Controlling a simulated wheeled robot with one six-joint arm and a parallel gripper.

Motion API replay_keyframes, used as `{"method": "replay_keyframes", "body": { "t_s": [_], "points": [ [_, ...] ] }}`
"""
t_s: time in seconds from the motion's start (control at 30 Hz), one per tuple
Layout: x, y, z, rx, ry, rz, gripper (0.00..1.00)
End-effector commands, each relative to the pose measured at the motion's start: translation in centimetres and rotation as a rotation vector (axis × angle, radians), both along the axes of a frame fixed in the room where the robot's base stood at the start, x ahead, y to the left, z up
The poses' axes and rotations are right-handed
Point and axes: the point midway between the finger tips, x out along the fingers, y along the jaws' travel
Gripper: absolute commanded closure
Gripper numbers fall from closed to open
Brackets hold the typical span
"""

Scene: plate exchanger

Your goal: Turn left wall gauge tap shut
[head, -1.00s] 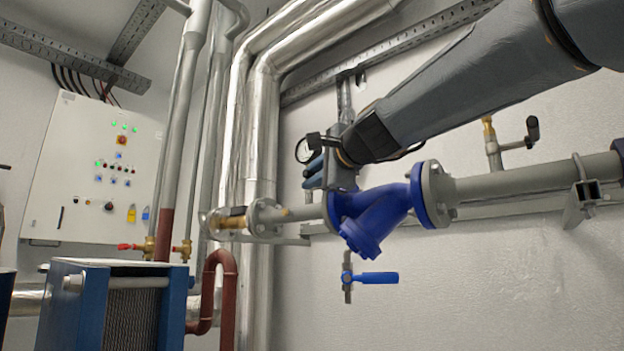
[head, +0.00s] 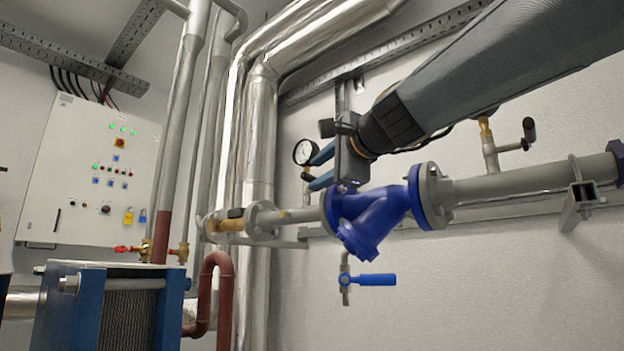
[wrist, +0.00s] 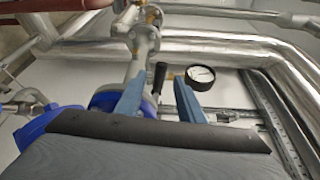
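The left wall gauge (head: 305,152), a round white dial with a black rim, is on the wall beside the silver pipes. It also shows in the wrist view (wrist: 201,77). In the wrist view a black lever (wrist: 159,77) appears between my fingers, left of the dial. My gripper (wrist: 158,100) is open, with two blue fingers apart and nothing held. In the head view my gripper (head: 318,168) is just right of the gauge; contact with the lever cannot be told.
A blue strainer valve (head: 370,220) on a grey pipe (head: 530,178) sits close below my gripper. A blue-handled tap (head: 374,280) hangs underneath. Another black-handled tap (head: 529,130) stands to the right. Insulated silver pipes (head: 262,130) run close on the left.

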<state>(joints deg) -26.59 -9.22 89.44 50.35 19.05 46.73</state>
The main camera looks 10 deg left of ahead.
Motion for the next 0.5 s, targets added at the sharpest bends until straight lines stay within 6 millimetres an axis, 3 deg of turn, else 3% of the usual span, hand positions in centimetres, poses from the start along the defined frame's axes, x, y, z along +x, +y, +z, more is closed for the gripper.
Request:
{"method": "replay_keyframes", "body": {
  "t_s": [0.2, 0.5],
  "points": [
    [-1.7, -1.4, 0.1, 0.0, 0.0, 0.001, 0.65],
    [-1.9, -1.6, 0.1, 0.0, 0.001, 0.001, 0.65]
  ]
}}
